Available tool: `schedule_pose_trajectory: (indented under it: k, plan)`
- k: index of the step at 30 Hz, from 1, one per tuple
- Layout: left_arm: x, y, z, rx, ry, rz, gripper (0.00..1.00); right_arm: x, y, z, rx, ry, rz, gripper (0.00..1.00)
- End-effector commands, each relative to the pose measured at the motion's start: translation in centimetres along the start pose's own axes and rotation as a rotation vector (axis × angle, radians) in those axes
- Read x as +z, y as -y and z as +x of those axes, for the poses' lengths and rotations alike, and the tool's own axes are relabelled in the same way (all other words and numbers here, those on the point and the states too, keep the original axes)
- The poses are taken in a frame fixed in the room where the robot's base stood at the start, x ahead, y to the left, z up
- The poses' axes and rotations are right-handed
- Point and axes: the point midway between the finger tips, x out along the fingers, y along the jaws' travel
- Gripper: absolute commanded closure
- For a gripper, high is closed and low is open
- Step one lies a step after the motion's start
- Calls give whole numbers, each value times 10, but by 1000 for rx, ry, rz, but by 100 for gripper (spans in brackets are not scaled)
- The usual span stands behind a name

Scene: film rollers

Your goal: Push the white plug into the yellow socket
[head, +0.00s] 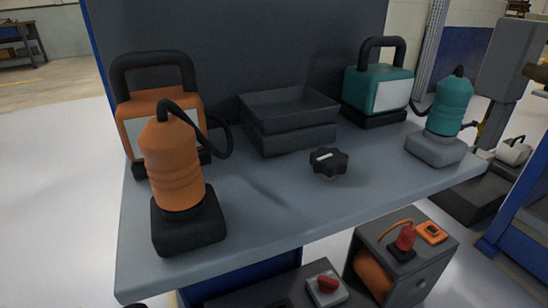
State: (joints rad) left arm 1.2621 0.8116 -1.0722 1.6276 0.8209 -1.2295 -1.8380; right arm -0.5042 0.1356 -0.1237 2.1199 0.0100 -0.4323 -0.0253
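I cannot make out a white plug or a yellow socket in the head view. The nearest match is a small orange plate (431,231) on top of a grey box below the table; its details are too small to tell. A small whitish object (513,151) with a dark handle sits on a dark surface at the far right; I cannot tell what it is. Neither of my grippers can be made out. A dark sliver shows at the bottom left edge, too cut off to identify.
A grey table (270,225) carries an orange canister (172,165), an orange handled unit (160,105), dark stacked trays (290,140), a black knob (328,163), a teal handled unit (368,80) and a teal canister (446,108). Below is a grey box (430,262) with a red part (406,237).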

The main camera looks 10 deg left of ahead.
Motion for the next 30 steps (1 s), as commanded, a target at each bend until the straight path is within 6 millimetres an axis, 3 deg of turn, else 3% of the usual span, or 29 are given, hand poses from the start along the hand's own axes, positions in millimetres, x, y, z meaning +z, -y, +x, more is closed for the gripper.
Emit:
schedule_pose_trajectory:
  k: [12, 30]
  plan:
    - [0, 0, 0, 0, -1, 0, 38, 5, 1, -3, -1, 11, 2, 62]
    - [0, 0, 0, 0, -1, 0, 38, -2, 0, -3, 1, -3, 0, 62]
